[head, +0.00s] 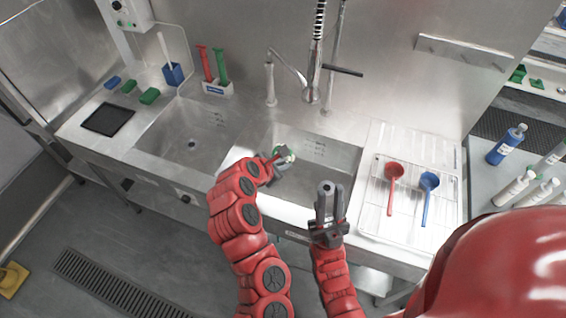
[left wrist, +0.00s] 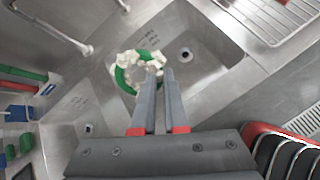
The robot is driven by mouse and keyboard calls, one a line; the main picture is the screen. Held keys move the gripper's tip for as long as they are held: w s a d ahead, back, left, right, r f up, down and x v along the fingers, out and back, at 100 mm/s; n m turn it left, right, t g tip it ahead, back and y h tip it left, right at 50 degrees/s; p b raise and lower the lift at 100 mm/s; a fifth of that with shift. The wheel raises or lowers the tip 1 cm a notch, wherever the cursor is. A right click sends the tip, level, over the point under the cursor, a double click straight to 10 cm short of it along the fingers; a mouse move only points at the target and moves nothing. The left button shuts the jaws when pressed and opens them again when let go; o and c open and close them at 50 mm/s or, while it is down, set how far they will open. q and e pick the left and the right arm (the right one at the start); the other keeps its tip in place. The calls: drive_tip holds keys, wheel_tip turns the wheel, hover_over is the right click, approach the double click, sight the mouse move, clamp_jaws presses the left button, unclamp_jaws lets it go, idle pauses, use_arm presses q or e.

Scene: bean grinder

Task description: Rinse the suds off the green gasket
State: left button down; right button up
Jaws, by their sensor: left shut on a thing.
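The green gasket (left wrist: 121,76) is a ring with thick white suds on much of it. My left gripper (left wrist: 160,74) is shut on the ring's near right edge in the left wrist view. In the head view my left gripper (head: 279,160) holds the gasket (head: 287,153) over the left part of the right sink basin (head: 322,160). The spray faucet (head: 311,94) stands behind this basin, apart from the gasket. My right gripper (head: 330,188) points up at the basin's front edge, away from the gasket. Its jaw gap is unclear.
The left basin (head: 190,140) looks empty. A drying rack (head: 410,220) on the right holds a red scoop (head: 394,171) and a blue scoop (head: 429,181). Red and green brushes (head: 221,66) stand behind the left basin. Bottles (head: 506,146) stand far right.

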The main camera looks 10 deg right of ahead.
use_arm(q)
drive_tip(key=w+d+f+b, duration=0.2)
drive_tip(key=w+d+b, duration=0.4)
drive_tip(key=w+d, duration=0.3)
drive_tip(key=shift+d+f+b, duration=0.3)
drive_tip(key=shift+d+f, duration=0.1)
drive_tip(key=shift+d, duration=0.05)
idle(0.3)
